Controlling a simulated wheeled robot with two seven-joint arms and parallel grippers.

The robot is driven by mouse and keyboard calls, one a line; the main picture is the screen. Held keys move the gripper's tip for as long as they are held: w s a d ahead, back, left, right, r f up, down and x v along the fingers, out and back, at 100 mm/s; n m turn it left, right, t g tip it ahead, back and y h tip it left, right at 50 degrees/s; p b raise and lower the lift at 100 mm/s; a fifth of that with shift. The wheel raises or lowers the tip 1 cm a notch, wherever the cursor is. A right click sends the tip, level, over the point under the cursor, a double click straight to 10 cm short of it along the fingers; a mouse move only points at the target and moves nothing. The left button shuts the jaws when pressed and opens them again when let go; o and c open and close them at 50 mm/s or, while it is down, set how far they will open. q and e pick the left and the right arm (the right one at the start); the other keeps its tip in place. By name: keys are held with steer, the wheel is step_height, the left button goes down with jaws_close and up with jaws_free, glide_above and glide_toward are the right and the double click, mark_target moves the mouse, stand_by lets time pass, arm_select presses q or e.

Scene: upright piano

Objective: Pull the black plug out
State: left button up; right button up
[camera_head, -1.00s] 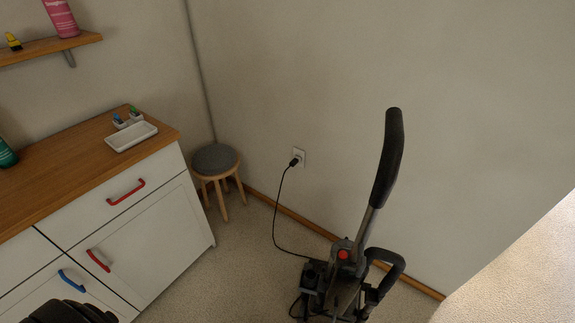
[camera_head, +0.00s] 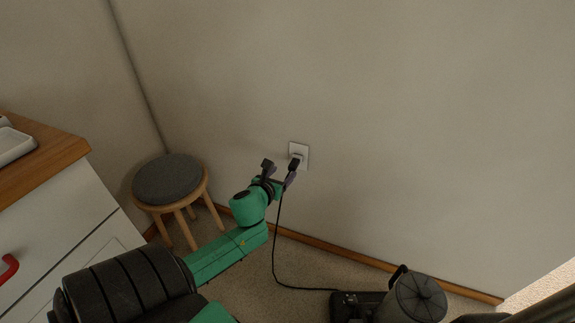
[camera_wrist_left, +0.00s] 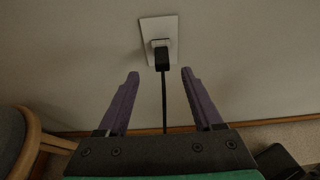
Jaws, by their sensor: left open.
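The black plug (camera_wrist_left: 161,59) sits in the white wall socket (camera_wrist_left: 158,28), with its black cord hanging straight down in the left wrist view. The socket also shows in the head view (camera_head: 299,151), where the plug is partly hard to tell from a dark fingertip. My left gripper (camera_head: 280,165) is open in front of the socket. In the left wrist view its two purple fingers (camera_wrist_left: 160,77) are spread to either side of the cord, with the plug beyond and between their tips. I see no contact with the plug. My right gripper is not in view.
A grey-topped wooden stool (camera_head: 170,180) stands left of my left arm, by the corner. A white cabinet (camera_head: 60,215) with a wooden top is at the far left. The cord runs down to a dark appliance (camera_head: 357,306) on the floor. The wall right of the socket is clear.

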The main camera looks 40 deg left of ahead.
mark_target(294, 163)
arm_select(q)
steer(key=b+x, duration=0.1)
steer(key=x, duration=0.2)
steer(key=b+x, duration=0.1)
steer(key=x, duration=0.2)
steer(key=shift+w+d, duration=0.2)
steer(key=shift+w, duration=0.05)
steer(key=b+x, duration=0.1)
steer(key=x, duration=0.2)
steer(key=shift+s+a, duration=0.1)
steer(key=shift+w+a+f, duration=0.1)
steer(key=shift+w, duration=0.3)
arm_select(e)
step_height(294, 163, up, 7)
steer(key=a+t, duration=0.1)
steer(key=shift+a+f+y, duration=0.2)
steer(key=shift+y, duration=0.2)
arm_select(q)
jaws_close()
